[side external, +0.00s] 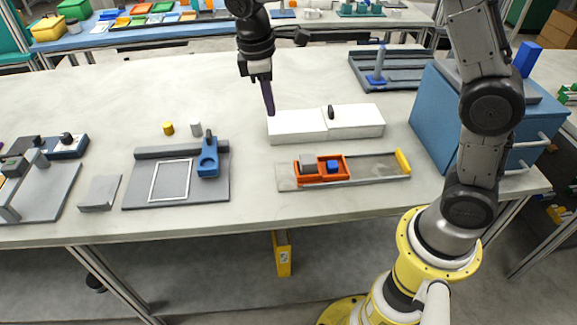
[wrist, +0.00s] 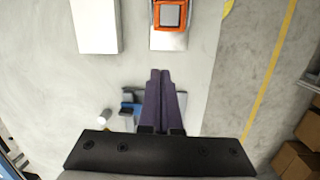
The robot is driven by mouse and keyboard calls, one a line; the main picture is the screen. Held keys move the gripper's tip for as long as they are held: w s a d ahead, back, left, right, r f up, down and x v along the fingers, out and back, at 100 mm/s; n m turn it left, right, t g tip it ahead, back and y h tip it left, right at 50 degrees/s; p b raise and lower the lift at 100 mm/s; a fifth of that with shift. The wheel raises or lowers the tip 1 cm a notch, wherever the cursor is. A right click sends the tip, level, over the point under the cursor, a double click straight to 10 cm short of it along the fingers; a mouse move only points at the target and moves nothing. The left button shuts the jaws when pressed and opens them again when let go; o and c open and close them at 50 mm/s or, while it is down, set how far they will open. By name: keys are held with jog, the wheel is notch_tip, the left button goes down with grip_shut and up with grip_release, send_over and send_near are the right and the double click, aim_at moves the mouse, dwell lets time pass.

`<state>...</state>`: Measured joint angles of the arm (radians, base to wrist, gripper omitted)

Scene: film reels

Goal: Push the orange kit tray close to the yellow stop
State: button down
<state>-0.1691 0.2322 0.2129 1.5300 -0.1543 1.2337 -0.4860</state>
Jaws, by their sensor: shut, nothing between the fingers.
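The orange kit tray (side external: 323,179) sits on a flat grey track (side external: 368,171) near the front of the table, toward the track's left part. It holds a grey block (side external: 308,162) and a blue block (side external: 333,165). The yellow stop (side external: 403,162) stands at the track's right end, with a clear gap between it and the tray. My gripper (side external: 269,113) points down by the left end of the white box, behind and left of the tray, and is shut and empty.
A long white box (side external: 298,127) with a black knob lies behind the track. A grey fixture (side external: 218,188) with a blue clamp (side external: 208,160) stands to the left. A blue cabinet (side external: 440,120) stands right of the stop. Table between the fixture and track is clear.

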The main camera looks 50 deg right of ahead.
aim_at(351, 171)
jog(key=f, duration=0.6)
jog(key=f+g, duration=0.1)
jog(key=f, duration=0.5)
jog(key=f+g, duration=0.1)
jog(key=f, duration=0.6)
jog(key=shift+s+a+n+h, duration=0.3)
jog(key=shift+n, duration=0.1)
jog(key=shift+s+d+r, duration=0.15)
jog(key=shift+s+d, duration=0.95)
jog(key=shift+d, duration=0.05)
jog(key=shift+s+d, duration=0.25)
jog(key=s+d, duration=1.1)
